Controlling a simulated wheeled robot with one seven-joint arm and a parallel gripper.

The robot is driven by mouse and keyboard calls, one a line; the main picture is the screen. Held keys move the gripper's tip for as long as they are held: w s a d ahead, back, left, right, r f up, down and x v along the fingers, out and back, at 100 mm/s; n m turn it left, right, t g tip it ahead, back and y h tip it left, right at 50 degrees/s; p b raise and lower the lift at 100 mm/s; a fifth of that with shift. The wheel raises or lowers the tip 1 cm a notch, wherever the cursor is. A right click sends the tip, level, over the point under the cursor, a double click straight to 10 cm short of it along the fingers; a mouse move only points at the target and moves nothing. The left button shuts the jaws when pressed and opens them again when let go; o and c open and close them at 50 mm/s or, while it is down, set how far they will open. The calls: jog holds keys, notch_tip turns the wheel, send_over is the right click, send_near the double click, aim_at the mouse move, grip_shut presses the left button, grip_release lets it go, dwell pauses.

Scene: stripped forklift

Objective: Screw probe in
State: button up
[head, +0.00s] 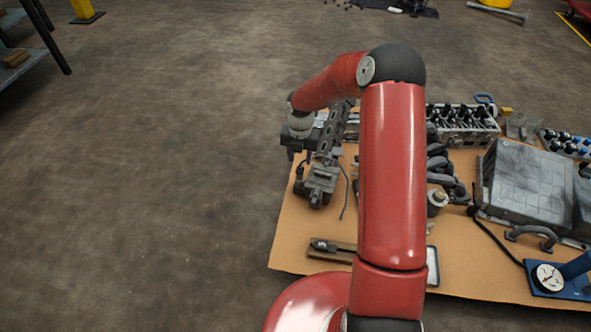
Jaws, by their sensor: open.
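My red arm reaches over the left part of a brown sheet (460,272) covered with stripped machine parts. My gripper (299,153) is dark and points down at the sheet's far left edge. It is small in view; its jaws are open and nothing shows between them. Just below it in the picture is a grey metal housing (321,183) with a thin black cable beside it. Whether my gripper touches this housing cannot be told. I cannot pick out the probe for certain. A slim dark part (325,246) lies on a wooden block, partly beside my arm.
A dark engine block (465,126), a big grey casing (528,185), a curved handle (531,236) and a blue stand with a dial gauge (548,277) crowd the right. My arm hides the sheet's middle. The floor (150,190) at left is clear.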

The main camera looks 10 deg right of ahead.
aim_at(300, 169)
notch_tip(300, 169, down, 7)
jog(key=shift+b, duration=0.45)
jog(key=c, duration=0.9)
